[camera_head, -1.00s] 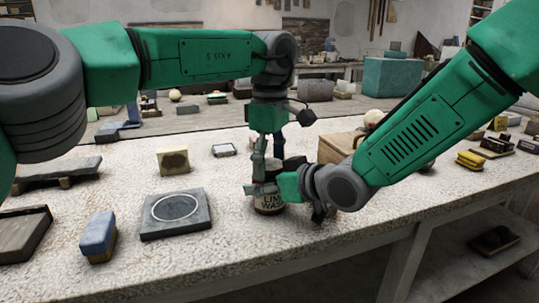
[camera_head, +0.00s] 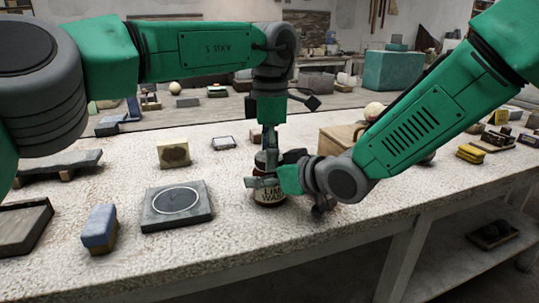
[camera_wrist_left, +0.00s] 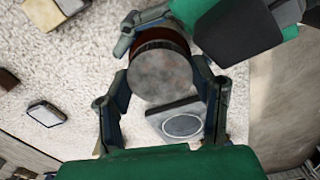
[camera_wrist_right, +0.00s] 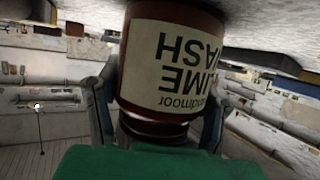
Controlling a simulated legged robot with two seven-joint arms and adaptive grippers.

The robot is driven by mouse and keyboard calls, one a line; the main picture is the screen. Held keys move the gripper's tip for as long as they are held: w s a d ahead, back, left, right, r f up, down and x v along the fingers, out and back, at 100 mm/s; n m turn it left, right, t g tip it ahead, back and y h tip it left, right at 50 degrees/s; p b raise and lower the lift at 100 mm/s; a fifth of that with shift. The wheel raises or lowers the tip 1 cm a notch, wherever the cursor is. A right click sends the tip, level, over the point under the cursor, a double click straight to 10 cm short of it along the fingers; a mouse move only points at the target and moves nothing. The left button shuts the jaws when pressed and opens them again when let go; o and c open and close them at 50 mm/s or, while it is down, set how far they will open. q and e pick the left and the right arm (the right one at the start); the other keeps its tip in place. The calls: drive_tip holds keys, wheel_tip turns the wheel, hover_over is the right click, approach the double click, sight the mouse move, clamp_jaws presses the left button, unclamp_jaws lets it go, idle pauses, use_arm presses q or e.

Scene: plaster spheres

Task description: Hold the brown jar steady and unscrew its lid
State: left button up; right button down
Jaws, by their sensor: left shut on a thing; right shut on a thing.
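The brown jar (camera_head: 268,198) stands upright on the white work table, with a cream label reading "LIME WASH". In the right wrist view the jar (camera_wrist_right: 170,60) shows upside down. Its round grey lid (camera_wrist_left: 160,72) shows from above in the left wrist view. My left gripper (camera_head: 268,160) comes down from above, shut on the lid with a finger on either side (camera_wrist_left: 158,70). My right gripper (camera_head: 270,183) comes in from the right, shut around the jar's body; its fingers flank the jar in the right wrist view (camera_wrist_right: 158,98). The lid is mostly hidden in the head view.
A dark square slab (camera_head: 176,220) with a pale ring lies left of the jar. A wooden box (camera_head: 338,140) stands behind my right arm. The table's front edge is close to the jar.

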use_arm(q)
drive_tip(key=shift+w, duration=0.1)
drive_tip(key=o, duration=1.3)
drive_tip(key=shift+c, duration=0.2)
drive_tip(key=shift+r, duration=2.35)
drive_tip(key=shift+c, duration=0.3)
drive_tip(key=shift+r+m, duration=1.1)
drive_tip(key=shift+r, duration=0.45)
drive_tip(key=shift+f, duration=3.95)
